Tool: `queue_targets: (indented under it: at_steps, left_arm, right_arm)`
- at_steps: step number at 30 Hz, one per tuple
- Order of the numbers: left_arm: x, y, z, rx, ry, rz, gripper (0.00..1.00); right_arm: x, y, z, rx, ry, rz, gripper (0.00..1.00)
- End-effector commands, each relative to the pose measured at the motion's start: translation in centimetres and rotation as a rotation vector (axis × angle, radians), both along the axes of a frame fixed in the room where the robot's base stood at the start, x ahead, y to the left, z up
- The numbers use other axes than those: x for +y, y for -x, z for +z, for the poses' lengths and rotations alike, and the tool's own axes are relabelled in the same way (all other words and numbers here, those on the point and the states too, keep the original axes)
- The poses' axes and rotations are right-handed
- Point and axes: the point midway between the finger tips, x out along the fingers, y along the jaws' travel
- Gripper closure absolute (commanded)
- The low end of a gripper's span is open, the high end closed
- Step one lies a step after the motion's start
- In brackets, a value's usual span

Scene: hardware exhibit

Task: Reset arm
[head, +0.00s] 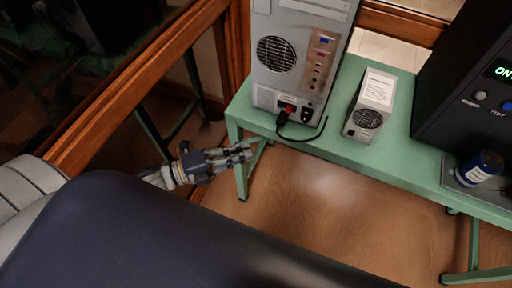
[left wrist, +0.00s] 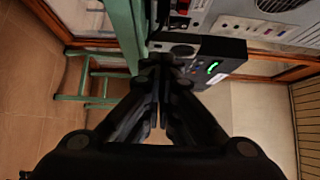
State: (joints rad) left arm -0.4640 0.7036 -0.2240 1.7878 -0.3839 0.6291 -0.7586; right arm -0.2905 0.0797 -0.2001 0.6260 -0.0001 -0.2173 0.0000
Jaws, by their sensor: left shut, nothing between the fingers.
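My left gripper (head: 240,153) is in the head view, left of the green bench's near left corner and apart from the things on top. In the left wrist view its fingers (left wrist: 160,95) are together, with nothing held between them. My right gripper is in neither view.
The green bench (head: 395,145) holds a grey computer case (head: 305,45) with a black cable (head: 308,137), a small grey power unit (head: 372,103), a black box with a lit display (head: 480,85) and a blue can (head: 479,168). A wood-framed glass panel (head: 130,75) stands at the left. The wooden floor (head: 330,210) before the bench is clear.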

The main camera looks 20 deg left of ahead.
Motion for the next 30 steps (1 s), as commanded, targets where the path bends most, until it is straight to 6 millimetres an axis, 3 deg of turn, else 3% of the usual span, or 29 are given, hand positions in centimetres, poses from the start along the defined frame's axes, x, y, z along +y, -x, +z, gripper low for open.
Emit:
queue_targets:
  at_steps: [3,7,15,18,20,23,26,30]
  left_arm:
    - [1.3,1.2,-0.2,0.003,-0.002,0.000,1.00]
    - [2.0,1.9,-0.1,0.001,0.000,-0.001,1.00]
    - [2.4,2.2,0.0,0.003,0.001,0.002,1.00]
    - [3.2,1.6,-1.4,0.043,0.010,0.043,1.00]
    - [4.3,1.0,-3.3,0.103,0.024,0.101,1.00]
    - [7.2,0.0,-8.5,0.260,0.071,0.254,1.00]
    - [10.5,0.2,-15.5,0.466,0.142,0.448,1.00]
    - [13.5,3.3,-25.3,0.756,0.258,0.715,1.00]
  right_arm:
    - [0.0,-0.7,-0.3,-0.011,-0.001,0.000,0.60]
    - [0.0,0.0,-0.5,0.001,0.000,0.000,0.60]
    - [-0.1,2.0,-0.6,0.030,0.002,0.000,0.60]
    - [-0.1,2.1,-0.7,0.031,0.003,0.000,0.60]
    - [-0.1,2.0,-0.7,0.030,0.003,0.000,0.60]
    - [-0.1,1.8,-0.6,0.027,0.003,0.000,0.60]
    - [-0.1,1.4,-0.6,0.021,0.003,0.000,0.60]
    - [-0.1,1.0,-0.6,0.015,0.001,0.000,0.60]
